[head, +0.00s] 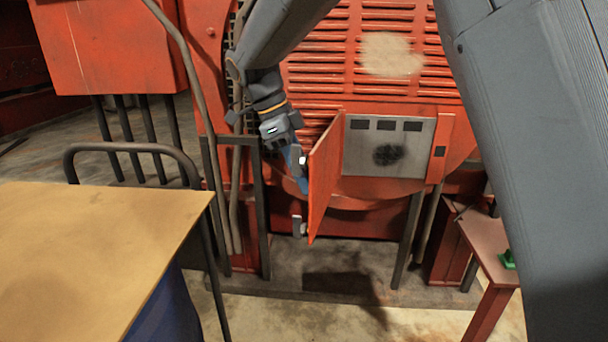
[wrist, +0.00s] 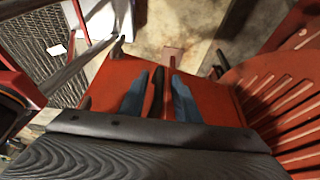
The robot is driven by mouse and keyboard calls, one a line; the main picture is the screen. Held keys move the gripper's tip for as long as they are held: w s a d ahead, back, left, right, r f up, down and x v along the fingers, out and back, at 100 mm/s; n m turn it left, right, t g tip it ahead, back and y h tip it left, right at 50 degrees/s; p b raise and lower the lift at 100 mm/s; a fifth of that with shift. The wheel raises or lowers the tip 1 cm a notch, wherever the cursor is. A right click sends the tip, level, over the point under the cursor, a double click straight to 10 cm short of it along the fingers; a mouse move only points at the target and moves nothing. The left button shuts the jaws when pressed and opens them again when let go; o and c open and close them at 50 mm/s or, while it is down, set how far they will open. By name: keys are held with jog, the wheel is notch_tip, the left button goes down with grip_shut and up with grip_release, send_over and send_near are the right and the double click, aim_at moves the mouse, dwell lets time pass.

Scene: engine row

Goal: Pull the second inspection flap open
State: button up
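The orange inspection flap (head: 325,180) stands swung well out from the red engine housing, its free edge toward me. Behind it the opening shows a grey panel (head: 412,150) with dark rectangles and a round black patch. My gripper (head: 302,178) is on the left, outer side of the flap, partly against its edge in the head view. In the wrist view my gripper's two blue fingers (wrist: 158,98) point at the flap's red face (wrist: 215,100), apart, with a dark bar (wrist: 158,88) between them. Narrow gaps show beside the bar. A small grey bracket (head: 297,227) sits low by the flap.
A tan-topped table (head: 90,255) fills the lower left, with a dark tubular rail (head: 130,147) behind it. A small red table (head: 485,250) with a green item stands at right. Dark posts (head: 405,240) flank the opening. Concrete floor below the flap is clear.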

jog(key=shift+r, duration=0.1)
jog(key=b+v, duration=0.1)
jog(key=v, duration=0.6)
jog(key=shift+r+b, duration=0.3)
jog(key=shift+b, duration=0.1)
jog(key=shift+a, duration=0.15)
